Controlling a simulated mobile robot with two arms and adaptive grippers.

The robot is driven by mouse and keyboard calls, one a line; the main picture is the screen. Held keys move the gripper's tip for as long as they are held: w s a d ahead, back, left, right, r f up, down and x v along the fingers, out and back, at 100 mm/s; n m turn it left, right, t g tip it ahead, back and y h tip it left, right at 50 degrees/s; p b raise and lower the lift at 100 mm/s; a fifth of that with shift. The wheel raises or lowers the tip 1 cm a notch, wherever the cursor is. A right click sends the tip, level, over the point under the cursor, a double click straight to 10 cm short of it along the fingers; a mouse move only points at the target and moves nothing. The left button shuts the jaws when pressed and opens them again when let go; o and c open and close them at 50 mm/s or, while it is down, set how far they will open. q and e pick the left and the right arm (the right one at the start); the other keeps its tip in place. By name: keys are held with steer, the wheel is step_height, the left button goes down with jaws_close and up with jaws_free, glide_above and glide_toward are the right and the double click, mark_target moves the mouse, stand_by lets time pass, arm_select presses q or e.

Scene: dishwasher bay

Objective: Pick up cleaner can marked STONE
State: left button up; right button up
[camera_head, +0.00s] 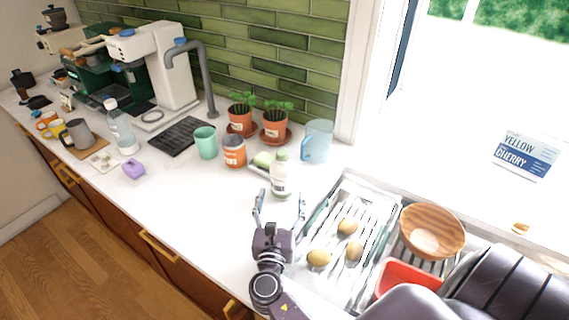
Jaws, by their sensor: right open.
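The writing on both is too small to read, so I cannot tell which is marked STONE. My right gripper (280,200) is open and empty, its two fingers pointing toward the white container. The container's base is just beyond the fingertips; I cannot tell if they touch it. My left gripper is not in view.
A teal cup (206,142), a blue jug (317,141) and potted plants (240,121) stand around. A sink rack (335,225) holding potatoes is at right. The counter left of my gripper is clear.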

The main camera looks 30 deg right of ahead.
mark_target(282, 185)
steer(key=shift+x, duration=0.9)
steer(key=shift+w+d+r+p, duration=0.35)
steer(key=shift+w+p, duration=0.2)
steer(key=shift+p, duration=0.05)
steer(key=p+x, duration=0.1)
steer(key=x, duration=0.3)
steer(key=shift+w+p, duration=0.3)
steer(key=shift+w+d, duration=0.15)
steer(key=shift+w, duration=0.05)
steer(key=shift+s, duration=0.1)
steer(key=shift+c, duration=0.4)
steer(key=c, duration=1.6)
steer(key=shift+o, duration=0.2)
steer(key=shift+r, duration=0.1)
